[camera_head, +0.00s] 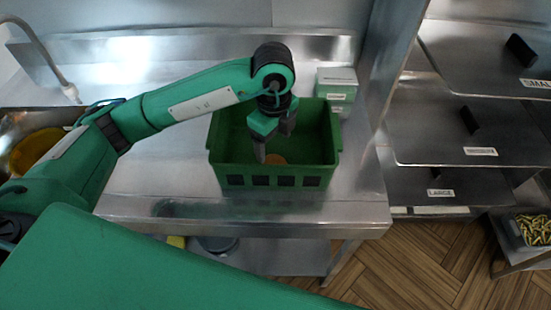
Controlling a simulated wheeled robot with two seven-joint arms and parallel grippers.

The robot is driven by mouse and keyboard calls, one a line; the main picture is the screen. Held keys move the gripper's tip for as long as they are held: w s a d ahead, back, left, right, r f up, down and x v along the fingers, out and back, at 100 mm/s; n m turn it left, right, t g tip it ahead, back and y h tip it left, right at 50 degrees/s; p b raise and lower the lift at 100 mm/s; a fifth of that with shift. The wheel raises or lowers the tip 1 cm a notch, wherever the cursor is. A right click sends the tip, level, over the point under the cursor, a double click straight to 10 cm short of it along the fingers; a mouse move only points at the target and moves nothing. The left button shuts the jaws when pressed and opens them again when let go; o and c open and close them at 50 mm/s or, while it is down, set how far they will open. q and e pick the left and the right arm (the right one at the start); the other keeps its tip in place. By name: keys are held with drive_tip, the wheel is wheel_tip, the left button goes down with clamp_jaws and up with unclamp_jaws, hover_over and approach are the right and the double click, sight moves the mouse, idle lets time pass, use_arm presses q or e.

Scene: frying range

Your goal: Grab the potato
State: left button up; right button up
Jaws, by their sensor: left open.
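A small brown-orange potato (275,159) lies on the floor of a green crate (323,180) on the steel counter. It is partly hidden by my left gripper. My left gripper (272,156) points down inside the crate, above or beside the potato. Its fingers are apart, and I see no potato held between them. Whether a finger touches the potato cannot be told from this view. My right gripper is not in view.
Small green-and-white boxes (337,88) stand behind the crate. A steel sink with a yellow bowl (33,150) is at the left. Steel shelves (455,125) with labels stand at the right. The counter (160,185) is bare left of the crate.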

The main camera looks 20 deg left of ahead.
sight(274, 160)
use_arm(q)
wheel_tip(274, 160, down, 4)
drive_tip(key=shift+r, duration=0.1)
drive_tip(key=shift+w+f+p, duration=0.1)
drive_tip(key=shift+f+p, duration=0.15)
drive_tip(key=shift+p, duration=0.05)
drive_tip(key=shift+w+a+f+p, duration=0.1)
drive_tip(key=shift+w+f+p, duration=0.05)
drive_tip(key=shift+f+p, duration=0.6)
wheel_tip(274, 160, down, 3)
drive_tip(key=shift+w+r, duration=0.15)
drive_tip(key=shift+r, duration=0.05)
drive_tip(key=shift+f+p, duration=0.3)
drive_tip(key=shift+f, duration=0.25)
drive_tip(key=c, duration=1.1)
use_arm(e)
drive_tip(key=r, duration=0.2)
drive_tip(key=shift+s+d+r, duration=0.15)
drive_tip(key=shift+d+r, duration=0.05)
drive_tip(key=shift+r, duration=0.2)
